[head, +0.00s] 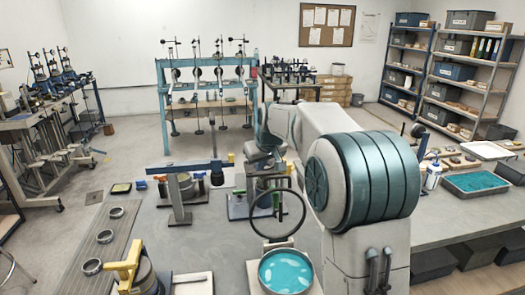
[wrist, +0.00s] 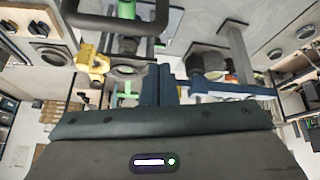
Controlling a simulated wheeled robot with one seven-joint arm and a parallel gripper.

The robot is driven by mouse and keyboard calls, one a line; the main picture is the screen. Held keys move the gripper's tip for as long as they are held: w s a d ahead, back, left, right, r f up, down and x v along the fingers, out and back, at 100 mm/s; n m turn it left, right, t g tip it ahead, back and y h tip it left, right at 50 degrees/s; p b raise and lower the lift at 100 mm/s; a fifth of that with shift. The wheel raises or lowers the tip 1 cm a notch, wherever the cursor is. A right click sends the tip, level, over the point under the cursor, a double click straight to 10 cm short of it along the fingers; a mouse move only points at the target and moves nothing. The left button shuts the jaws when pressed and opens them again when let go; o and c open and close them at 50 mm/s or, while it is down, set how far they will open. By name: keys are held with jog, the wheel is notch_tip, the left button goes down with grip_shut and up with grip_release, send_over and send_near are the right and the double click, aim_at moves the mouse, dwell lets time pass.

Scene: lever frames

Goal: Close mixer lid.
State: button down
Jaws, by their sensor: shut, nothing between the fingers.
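No part can be told for certain as the mixer or its lid. In the head view a dark round hoop (head: 278,213) stands upright above a pan of teal material (head: 285,272). My gripper (head: 262,163) is partly hidden by my arm, beside a dark post with green parts, above and behind the hoop. In the wrist view my gripper's two dark blue fingers (wrist: 162,84) are together and empty. A thick dark bar (wrist: 115,24) crosses the top left of that view, apart from the fingertips. A yellow part (wrist: 91,62) lies left of the fingers.
A blue lever on a grey post (head: 178,190) stands left of my gripper. A yellow fitting (head: 125,266) is at the front left. A teal rack (head: 207,85) stands behind. A grey bench (head: 460,215) with a tray (head: 474,183) is at right. Open floor lies at left.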

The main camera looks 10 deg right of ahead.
jog(key=shift+s+d, duration=0.25)
jog(key=shift+s, duration=0.6)
jog(key=shift+s+d, duration=0.2)
jog(key=shift+s, duration=0.65)
jog(key=shift+d+f, duration=0.1)
jog(key=shift+f, duration=0.05)
